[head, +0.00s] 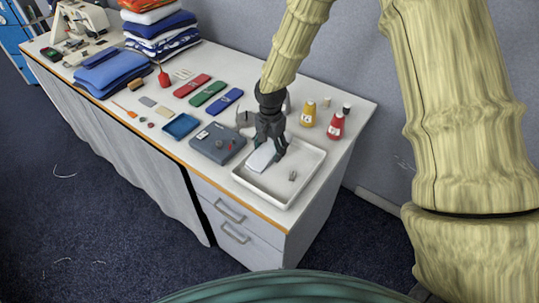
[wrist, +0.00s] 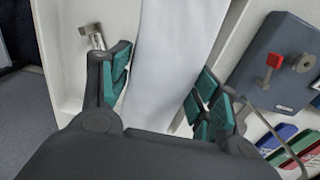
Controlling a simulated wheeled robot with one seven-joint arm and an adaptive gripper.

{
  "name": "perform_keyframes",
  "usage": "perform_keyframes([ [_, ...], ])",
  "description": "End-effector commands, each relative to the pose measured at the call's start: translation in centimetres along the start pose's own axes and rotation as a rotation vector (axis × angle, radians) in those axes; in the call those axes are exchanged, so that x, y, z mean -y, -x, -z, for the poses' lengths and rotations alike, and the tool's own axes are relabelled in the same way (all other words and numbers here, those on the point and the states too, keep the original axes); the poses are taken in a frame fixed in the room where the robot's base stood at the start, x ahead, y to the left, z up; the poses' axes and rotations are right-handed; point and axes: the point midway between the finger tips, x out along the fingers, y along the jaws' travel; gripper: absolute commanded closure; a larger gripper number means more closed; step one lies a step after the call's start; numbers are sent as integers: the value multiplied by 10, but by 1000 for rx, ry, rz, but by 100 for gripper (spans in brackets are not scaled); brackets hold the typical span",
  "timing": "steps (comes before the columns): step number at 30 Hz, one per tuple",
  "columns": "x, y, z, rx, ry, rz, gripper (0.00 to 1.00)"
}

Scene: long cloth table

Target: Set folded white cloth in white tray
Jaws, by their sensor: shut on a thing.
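The folded white cloth (head: 262,156) is in my gripper (head: 273,146), over the left part of the white tray (head: 301,178) near the table's right end. In the wrist view the cloth (wrist: 176,55) runs between the two teal-padded fingers of my gripper (wrist: 160,92). The fingers are shut on it. The tray also shows in the wrist view (wrist: 62,45), behind the cloth. I cannot tell whether the cloth touches the tray floor. Part of the cloth is hidden by my fingers.
A small metal piece (head: 292,175) lies in the tray. A dark grey box (head: 218,143) stands just left of it. Yellow (head: 309,114) and red (head: 336,125) bottles stand behind it.

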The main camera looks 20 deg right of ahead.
Motion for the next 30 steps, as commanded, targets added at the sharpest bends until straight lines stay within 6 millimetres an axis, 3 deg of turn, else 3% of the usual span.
perform_keyframes([
  [15, 1, -43, 1, 3, 0, -3, 64],
  [28, 2, -50, 1, 2, 0, -3, 64],
  [29, 2, -50, 1, 3, 0, -3, 36],
  [30, 2, -49, 1, 3, 0, -2, 29],
])
